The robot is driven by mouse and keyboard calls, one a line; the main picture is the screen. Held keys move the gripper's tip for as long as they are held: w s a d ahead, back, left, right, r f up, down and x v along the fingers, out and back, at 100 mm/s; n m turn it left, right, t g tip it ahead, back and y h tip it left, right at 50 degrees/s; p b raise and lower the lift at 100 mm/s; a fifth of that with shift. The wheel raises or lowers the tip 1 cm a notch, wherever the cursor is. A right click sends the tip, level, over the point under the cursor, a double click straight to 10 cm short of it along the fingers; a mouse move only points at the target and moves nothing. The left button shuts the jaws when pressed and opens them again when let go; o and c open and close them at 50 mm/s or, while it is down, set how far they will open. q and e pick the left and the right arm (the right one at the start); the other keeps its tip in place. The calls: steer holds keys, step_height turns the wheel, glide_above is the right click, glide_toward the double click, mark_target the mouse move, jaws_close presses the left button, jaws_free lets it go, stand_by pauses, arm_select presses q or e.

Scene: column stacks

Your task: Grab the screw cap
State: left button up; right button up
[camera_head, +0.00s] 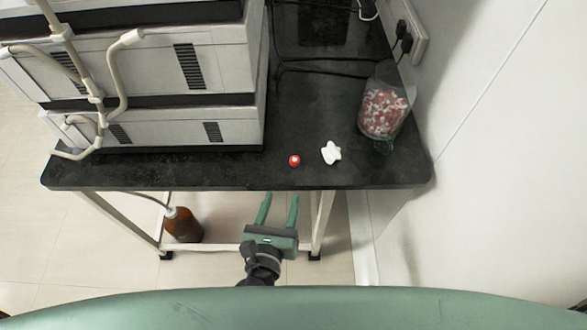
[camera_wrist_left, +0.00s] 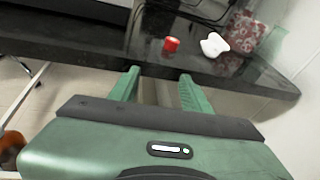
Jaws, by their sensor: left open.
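A small red screw cap (camera_head: 294,161) with a pale spot on top lies on the black bench top near its front edge. It also shows in the left wrist view (camera_wrist_left: 171,44), just beyond the fingers. My left gripper (camera_head: 278,208) is open and empty, with its two green fingers pointing at the bench. In the head view the fingertips are just short of the bench's front edge, apart from the cap. In the left wrist view the cap appears between the lines of the two fingers (camera_wrist_left: 158,78). My right gripper is not in view.
A white lumpy object (camera_head: 331,153) lies just right of the cap. Stacked grey instruments (camera_head: 190,125) fill the left of the bench (camera_head: 200,172). A brown bottle (camera_head: 183,225) stands below.

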mark_target(294, 164)
arm_select(q)
steer(key=shift+m+t, duration=0.5)
steer(key=shift+m, duration=0.2)
steer(key=w+r, duration=0.1)
steer(key=w+d+r, duration=0.2)
steer(key=shift+w, duration=0.4)
steer(key=p+x, duration=0.1)
steer(key=x, duration=0.4)
steer(key=shift+w+f, duration=0.1)
steer(key=shift+f, duration=0.1)
steer(key=shift+a, duration=0.1)
jaws_close()
